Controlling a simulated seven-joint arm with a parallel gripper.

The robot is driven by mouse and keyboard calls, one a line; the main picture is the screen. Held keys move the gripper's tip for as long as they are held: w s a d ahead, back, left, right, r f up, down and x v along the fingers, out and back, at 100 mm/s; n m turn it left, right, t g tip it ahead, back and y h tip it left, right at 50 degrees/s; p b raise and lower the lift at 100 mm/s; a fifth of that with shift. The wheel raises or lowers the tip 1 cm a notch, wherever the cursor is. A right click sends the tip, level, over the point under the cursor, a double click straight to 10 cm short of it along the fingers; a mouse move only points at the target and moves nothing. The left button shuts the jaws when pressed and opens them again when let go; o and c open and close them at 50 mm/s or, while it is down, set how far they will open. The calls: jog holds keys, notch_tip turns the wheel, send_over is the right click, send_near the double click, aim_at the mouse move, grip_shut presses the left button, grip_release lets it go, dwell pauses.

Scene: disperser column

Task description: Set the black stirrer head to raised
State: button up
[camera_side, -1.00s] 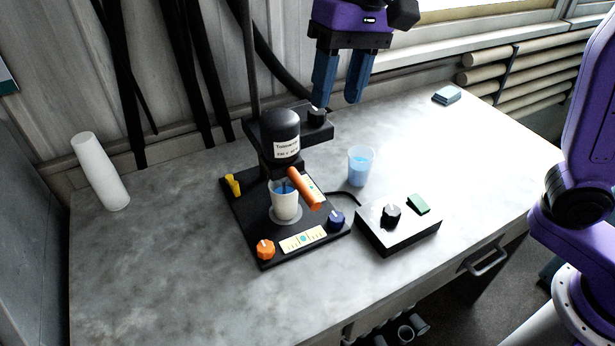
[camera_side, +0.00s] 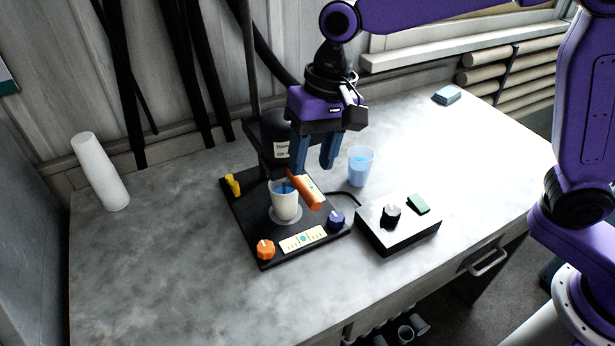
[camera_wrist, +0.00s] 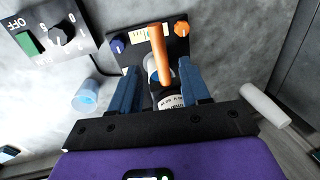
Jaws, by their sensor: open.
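The black stirrer head (camera_side: 270,133) sits on its column above a black base (camera_side: 262,240), mostly hidden behind my gripper in the side view. An orange handle (camera_side: 305,189) sticks out from the head toward the front. A white cup (camera_side: 284,203) with blue liquid stands on the base under the head. My gripper (camera_side: 314,168) is open, fingers pointing down, just above and behind the handle in the side view. In the wrist view the orange handle (camera_wrist: 161,55) lies ahead, between the lines of the two fingers (camera_wrist: 158,82), with no visible contact.
A clear cup of blue liquid (camera_side: 361,166) stands close to the right. A black control box (camera_side: 398,228) with knob and green switch is further right. Orange (camera_side: 265,249) and blue (camera_side: 336,218) knobs sit on the base.

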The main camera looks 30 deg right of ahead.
aim_at(306, 186)
jog(key=shift+a+f, duration=0.25)
jog(key=shift+f, duration=0.95)
jog(key=shift+a+f, duration=0.25)
jog(key=shift+f, duration=0.95)
